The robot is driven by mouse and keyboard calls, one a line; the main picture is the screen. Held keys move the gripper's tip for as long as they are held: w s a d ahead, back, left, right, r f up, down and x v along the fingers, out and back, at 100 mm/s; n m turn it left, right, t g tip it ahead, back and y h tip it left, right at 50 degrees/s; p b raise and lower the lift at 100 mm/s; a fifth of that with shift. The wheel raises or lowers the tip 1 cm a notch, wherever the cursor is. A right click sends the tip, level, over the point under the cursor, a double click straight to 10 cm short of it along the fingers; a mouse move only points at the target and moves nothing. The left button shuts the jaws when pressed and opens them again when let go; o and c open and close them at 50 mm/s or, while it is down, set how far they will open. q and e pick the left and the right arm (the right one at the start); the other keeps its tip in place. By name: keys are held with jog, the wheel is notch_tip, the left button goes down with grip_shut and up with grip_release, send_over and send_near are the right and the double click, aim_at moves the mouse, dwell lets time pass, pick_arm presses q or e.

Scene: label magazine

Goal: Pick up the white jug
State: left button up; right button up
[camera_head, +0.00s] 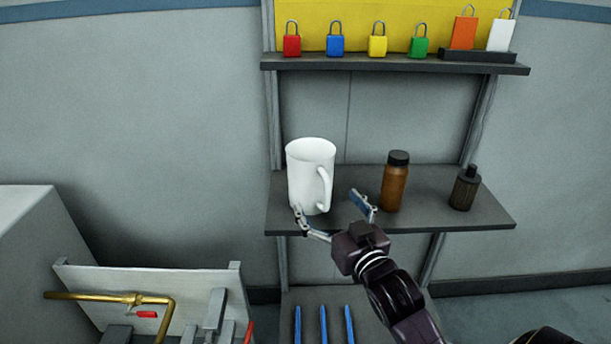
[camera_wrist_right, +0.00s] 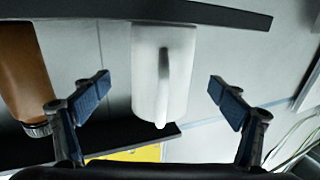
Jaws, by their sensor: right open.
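The white jug (camera_head: 308,172) stands upright at the left end of the middle shelf (camera_head: 440,213). Its handle faces right and toward me in the head view. My right gripper (camera_head: 332,213) is open in front of the jug, one finger at its lower left and the other to the right of its handle. In the right wrist view, the jug (camera_wrist_right: 150,85) appears upside down between the two spread fingers of the gripper (camera_wrist_right: 160,102), with the handle facing the camera. The fingers look apart from the jug there. My left gripper is not in view.
A brown bottle with a black cap (camera_head: 395,185) stands right of the gripper, close to its right finger. A small dark bottle (camera_head: 465,190) stands farther right. An upper shelf (camera_head: 400,65) with several coloured padlocks hangs above. Blue sticks (camera_head: 323,325) show on a lower shelf.

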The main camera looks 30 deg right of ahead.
aim_at(313, 181)
jog(key=shift+w+d+r, duration=0.1)
jog(key=shift+w, duration=0.4)
jog(key=shift+w+d, duration=0.1)
jog(key=shift+w, duration=0.3)
jog(key=shift+w+r, duration=0.15)
jog(key=shift+w, duration=0.3)
jog(key=shift+w+d+b, duration=0.25)
jog(key=shift+w+b, duration=0.05)
jog(key=shift+w, duration=1.05)
jog(key=shift+w+d+b, duration=0.2)
jog(key=shift+w+b, duration=0.05)
jog(key=shift+w, duration=1.05)
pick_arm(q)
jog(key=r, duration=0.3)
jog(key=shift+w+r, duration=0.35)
pick_arm(e)
jog(key=c, duration=1.8)
jog(key=shift+c, duration=0.6)
jog(key=shift+r, duration=0.2)
